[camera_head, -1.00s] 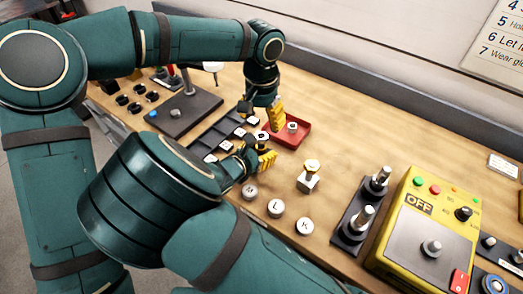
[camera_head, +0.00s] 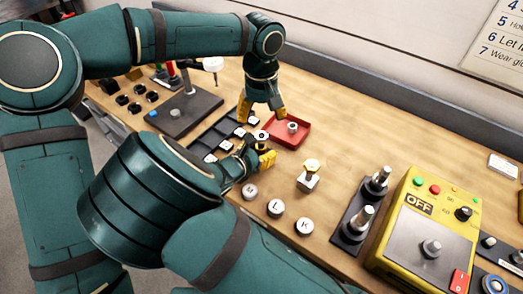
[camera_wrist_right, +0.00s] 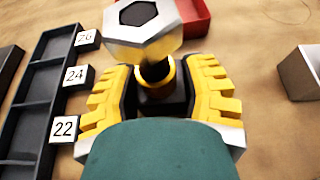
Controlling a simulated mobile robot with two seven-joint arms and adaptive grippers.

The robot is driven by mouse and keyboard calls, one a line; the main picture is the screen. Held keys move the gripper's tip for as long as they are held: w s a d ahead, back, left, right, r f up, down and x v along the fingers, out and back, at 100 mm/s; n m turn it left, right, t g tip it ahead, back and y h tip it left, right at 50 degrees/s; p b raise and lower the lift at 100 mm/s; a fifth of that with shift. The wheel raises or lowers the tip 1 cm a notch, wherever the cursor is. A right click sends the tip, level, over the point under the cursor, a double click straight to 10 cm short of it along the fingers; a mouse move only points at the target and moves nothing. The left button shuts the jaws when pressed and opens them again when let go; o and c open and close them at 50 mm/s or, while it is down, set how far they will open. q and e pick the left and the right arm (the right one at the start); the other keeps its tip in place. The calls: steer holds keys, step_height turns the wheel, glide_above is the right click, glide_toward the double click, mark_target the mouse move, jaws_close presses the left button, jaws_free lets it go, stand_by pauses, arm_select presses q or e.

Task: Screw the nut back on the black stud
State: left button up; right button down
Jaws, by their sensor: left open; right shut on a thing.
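My right gripper (camera_head: 262,157) is shut on a black stud piece (camera_wrist_right: 165,105). In the right wrist view its yellow fingers grip both sides of a dark block with a brass-coloured collar. A large silver hex nut (camera_wrist_right: 145,35) with a dark hexagonal centre sits on top of the black shank. It shows small and pale in the head view (camera_head: 262,135). How far it is threaded I cannot tell. My left gripper (camera_head: 262,112) is open and empty, fingers pointing down above the nut, beside the red tray. The left gripper is not seen in the wrist view.
A red tray (camera_head: 304,139) holds a small grey piece. A black tray with numbered compartments (camera_head: 205,142) lies left.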

mark_target(261, 136)
arm_select(q)
steer(key=shift+f, duration=4)
jaws_close()
